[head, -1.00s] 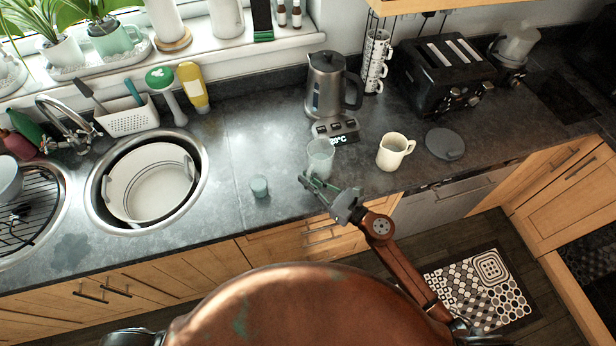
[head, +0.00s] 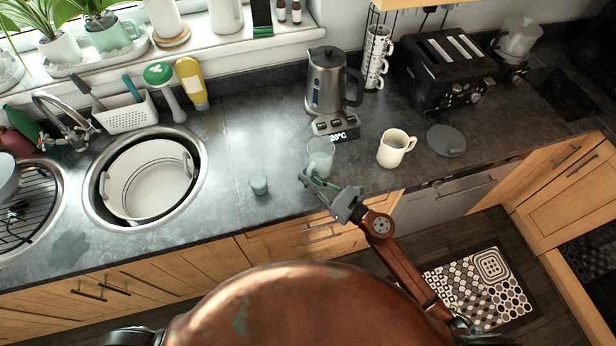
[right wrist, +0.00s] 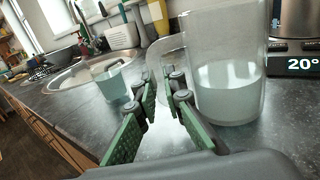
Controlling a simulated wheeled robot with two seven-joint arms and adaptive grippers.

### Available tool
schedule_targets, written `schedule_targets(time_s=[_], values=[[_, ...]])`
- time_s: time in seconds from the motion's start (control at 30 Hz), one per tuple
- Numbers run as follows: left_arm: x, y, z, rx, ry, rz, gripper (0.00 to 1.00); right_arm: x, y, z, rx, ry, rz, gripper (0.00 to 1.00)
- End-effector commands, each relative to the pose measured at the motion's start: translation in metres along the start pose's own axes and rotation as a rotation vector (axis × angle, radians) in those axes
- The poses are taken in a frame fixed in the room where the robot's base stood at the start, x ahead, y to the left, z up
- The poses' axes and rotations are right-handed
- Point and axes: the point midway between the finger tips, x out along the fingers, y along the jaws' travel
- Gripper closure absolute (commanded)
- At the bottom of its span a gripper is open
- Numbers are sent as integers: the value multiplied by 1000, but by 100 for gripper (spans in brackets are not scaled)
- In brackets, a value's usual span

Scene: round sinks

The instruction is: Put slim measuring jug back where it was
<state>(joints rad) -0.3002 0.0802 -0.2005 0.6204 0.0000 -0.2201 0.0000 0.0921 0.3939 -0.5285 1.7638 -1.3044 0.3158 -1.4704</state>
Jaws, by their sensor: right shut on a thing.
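The slim measuring jug (head: 320,157) is clear glass, partly filled with pale liquid, and upright at the counter's front part, below the kettle's base. In the right wrist view the jug (right wrist: 228,85) is large at the right, with its clear handle towards the fingers. My right gripper (head: 309,181) reaches in from the front right. In its wrist view the gripper's green-padded fingers (right wrist: 163,82) are shut on the jug's handle. I cannot tell whether the jug's bottom touches the counter. My left gripper is not in view.
A small glass (head: 259,185) with pale liquid stands left of the jug. A cream mug (head: 394,149) and a grey disc (head: 445,142) are to the right. The kettle (head: 328,82) stands behind. A round sink (head: 200,190) is at the left. Counter between sink and small glass is clear.

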Motion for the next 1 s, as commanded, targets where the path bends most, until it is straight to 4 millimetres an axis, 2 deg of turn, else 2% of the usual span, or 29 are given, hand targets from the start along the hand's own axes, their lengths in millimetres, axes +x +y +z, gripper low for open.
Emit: schedule_targets(time_s=[0.1,0.13,0.4,0.77,0.87,1.0], values=[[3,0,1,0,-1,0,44,0,0,-2,-2,-2,0,100],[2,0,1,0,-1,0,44,0,0,-1,-2,-2,0,90],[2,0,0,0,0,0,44,0,0,-1,-1,-1,0,71],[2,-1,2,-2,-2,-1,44,-6,0,-4,1,2,-1,71],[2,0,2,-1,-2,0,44,-19,-1,-4,0,3,-2,71],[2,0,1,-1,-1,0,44,-48,0,-3,1,3,-2,71]])
